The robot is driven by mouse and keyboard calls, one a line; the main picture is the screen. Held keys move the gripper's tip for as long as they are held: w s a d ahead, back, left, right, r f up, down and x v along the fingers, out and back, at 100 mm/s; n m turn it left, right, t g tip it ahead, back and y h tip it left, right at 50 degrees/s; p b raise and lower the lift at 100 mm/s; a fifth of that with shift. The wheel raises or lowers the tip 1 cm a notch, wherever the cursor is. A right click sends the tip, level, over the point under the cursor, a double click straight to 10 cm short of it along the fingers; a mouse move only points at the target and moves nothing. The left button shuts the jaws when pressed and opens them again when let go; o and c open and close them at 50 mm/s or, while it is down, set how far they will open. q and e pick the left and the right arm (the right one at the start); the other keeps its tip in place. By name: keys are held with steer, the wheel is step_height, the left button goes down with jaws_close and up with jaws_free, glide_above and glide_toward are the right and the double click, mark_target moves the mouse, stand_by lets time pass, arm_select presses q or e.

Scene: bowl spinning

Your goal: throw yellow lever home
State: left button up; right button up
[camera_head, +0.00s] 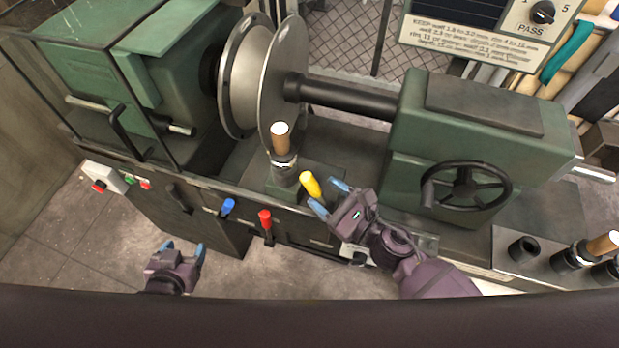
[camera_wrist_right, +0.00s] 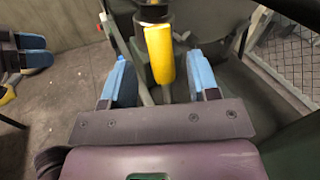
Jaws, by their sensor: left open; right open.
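The yellow lever (camera_head: 311,184) stands at the front of the green lathe, right of the tool post with a wooden handle. In the right wrist view the yellow lever (camera_wrist_right: 160,52) lies between the lines of my two blue fingers, at or just beyond their tips. My right gripper (camera_head: 328,196) is open beside the lever, with its tips pointing at it; I cannot tell whether they touch. My left gripper (camera_head: 183,250) is open and empty over the floor at the lower left.
A blue lever (camera_head: 228,207) and a red lever (camera_head: 265,218) stand left of the yellow one. A black handwheel (camera_head: 466,187) is on the tailstock to the right. A large metal disc (camera_head: 279,85) stands behind. The floor (camera_head: 110,240) at the left is clear.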

mark_target(315, 187)
steer(key=shift+p+x, duration=0.3)
steer(key=shift+x, duration=2.15)
steer(key=shift+c, duration=0.3)
jaws_close()
